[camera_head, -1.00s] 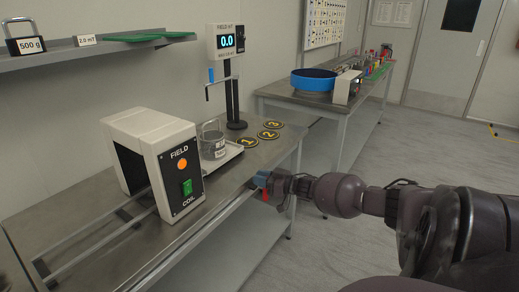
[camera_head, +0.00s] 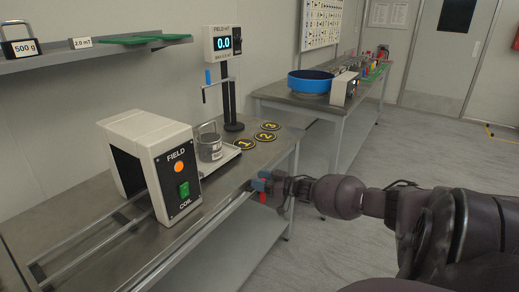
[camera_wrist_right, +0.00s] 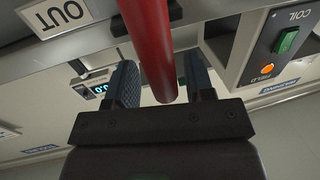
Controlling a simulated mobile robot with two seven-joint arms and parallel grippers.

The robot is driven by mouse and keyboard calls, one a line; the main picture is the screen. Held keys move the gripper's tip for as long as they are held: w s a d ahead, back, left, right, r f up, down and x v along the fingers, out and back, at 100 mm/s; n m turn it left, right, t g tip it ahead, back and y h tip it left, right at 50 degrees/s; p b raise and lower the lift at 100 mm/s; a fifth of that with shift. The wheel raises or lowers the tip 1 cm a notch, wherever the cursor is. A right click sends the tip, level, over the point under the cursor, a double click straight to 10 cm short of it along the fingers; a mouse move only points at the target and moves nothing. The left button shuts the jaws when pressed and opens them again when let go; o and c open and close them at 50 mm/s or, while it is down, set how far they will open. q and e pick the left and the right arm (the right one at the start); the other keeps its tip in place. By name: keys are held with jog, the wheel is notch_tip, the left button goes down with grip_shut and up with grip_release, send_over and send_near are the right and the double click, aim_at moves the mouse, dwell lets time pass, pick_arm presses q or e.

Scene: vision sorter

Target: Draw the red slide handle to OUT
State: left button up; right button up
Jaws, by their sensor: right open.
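The red slide handle (camera_head: 263,197) shows as a small red piece at the front edge of the metal bench, largely hidden by my right gripper (camera_head: 262,185). In the right wrist view the red handle (camera_wrist_right: 150,45) is a round bar running down between the two fingers of my right gripper (camera_wrist_right: 162,82). The gripper is open, with a finger on each side of the bar and visible gaps; it does not grip it. The OUT label (camera_wrist_right: 57,14) is left of the handle in the wrist view. My left gripper is out of view.
The field coil box (camera_head: 175,170) stands on the bench over rails (camera_head: 90,240). A grey canister (camera_head: 209,147) sits on a pale plate (camera_head: 226,158) beside it. Behind are a meter stand (camera_head: 229,100) and numbered discs (camera_head: 255,138). Open floor lies to the right.

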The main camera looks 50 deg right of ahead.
jog(key=shift+s+d+r, duration=0.1)
jog(key=shift+s+d, duration=0.1)
jog(key=shift+s, duration=0.45)
jog(key=p+v, duration=0.1)
jog(key=v, duration=0.7)
jog(key=shift+s+p, duration=0.3)
jog(key=shift+d, duration=0.15)
dwell(0.5)
dwell(0.4)
